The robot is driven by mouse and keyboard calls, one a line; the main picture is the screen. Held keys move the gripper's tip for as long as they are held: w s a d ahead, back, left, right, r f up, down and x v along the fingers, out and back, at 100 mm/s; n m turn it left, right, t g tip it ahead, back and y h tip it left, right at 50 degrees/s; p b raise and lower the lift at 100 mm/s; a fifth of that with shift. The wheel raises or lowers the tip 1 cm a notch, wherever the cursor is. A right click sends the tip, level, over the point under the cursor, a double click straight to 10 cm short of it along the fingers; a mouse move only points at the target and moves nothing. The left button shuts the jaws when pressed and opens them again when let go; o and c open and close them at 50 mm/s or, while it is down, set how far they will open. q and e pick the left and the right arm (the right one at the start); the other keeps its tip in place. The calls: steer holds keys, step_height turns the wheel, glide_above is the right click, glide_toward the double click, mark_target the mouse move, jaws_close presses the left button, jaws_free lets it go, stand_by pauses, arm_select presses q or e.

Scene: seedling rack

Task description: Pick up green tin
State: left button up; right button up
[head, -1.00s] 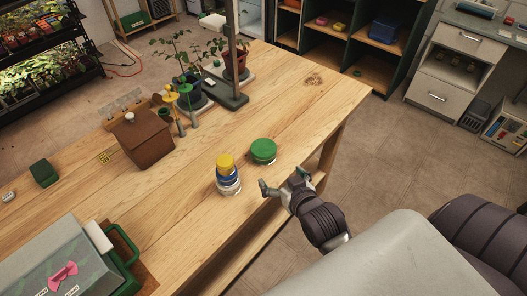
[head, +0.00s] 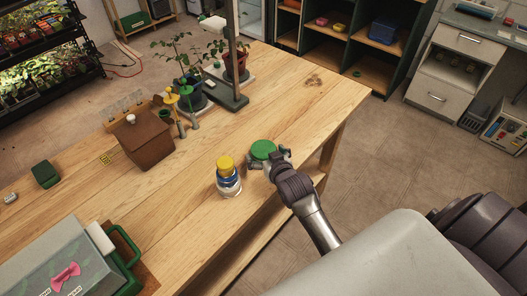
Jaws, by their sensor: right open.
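The green tin (head: 263,149) is a low round tin standing on the wooden table (head: 275,105) near its right edge. My right gripper (head: 268,160) is at the near side of the tin, with its open fingers spread to the left and right of the tin's near part. Whether the fingers touch the tin cannot be told. The gripper hides the tin's lower near side. My left gripper is not in view.
A jar with a yellow lid and blue band (head: 228,176) stands close to the left of my right gripper. A brown wooden box (head: 144,141) and potted plants (head: 190,90) stand farther back. A grey box (head: 65,262) is at the lower left. The table between is clear.

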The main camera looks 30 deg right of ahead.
steer(key=shift+w+d+f, duration=0.1)
steer(key=shift+w+f, duration=0.2)
steer(key=shift+w, duration=0.3)
steer(key=shift+s, duration=0.1)
steer(key=c, duration=1.1)
steer(key=shift+r, duration=0.1)
